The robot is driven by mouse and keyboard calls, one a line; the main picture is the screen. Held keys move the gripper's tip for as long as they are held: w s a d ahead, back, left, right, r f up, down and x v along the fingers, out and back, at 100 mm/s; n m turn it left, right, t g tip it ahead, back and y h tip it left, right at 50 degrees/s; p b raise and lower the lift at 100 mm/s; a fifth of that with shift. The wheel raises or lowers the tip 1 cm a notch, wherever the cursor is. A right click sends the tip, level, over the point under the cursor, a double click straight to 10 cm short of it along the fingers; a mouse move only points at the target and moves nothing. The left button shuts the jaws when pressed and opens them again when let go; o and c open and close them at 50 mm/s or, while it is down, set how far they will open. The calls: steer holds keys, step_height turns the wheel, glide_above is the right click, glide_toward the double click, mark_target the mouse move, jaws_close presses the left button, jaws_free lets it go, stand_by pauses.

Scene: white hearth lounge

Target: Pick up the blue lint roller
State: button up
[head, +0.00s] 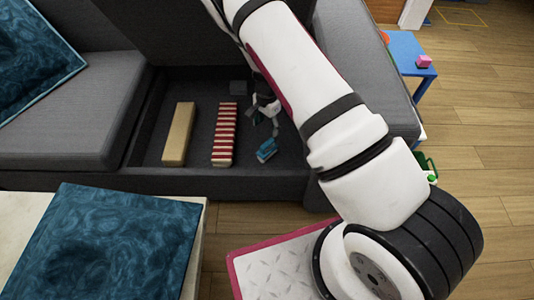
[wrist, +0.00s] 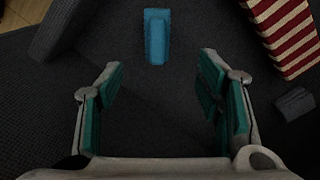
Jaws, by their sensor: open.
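The blue lint roller (head: 267,150) lies on the dark floor of an open compartment in the grey sofa, near its front edge. It also shows in the wrist view (wrist: 156,36), at the top centre, lengthwise up the picture. My gripper (wrist: 160,78) is open and empty, its teal-padded fingers spread to left and right. The roller is beyond the fingertips, roughly in line with the gap, and not between them. In the head view my gripper (head: 263,115) is inside the compartment, just behind the roller and partly hidden by my arm.
A red-and-white striped box (head: 225,134) lies left of the roller, and a tan box (head: 178,134) farther left. A small dark grey block (wrist: 294,103) is near the striped box. The compartment walls (head: 230,183) surround them. A blue side table (head: 408,58) stands right of the sofa.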

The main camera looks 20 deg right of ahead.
mark_target(267, 142)
step_height(267, 142, down, 9)
steer(key=b, duration=0.2)
steer(key=shift+b, duration=0.35)
steer(key=shift+s+d+f+b, duration=0.1)
steer(key=shift+f+b, duration=0.6)
steer(key=shift+f, duration=0.75)
steer(key=shift+s+f+b, duration=0.1)
steer(key=shift+f+b, duration=0.6)
steer(key=shift+f, duration=0.75)
steer(key=shift+r, duration=0.1)
steer(key=c, duration=1.4)
step_height(267, 142, up, 10)
steer(key=p, duration=0.4)
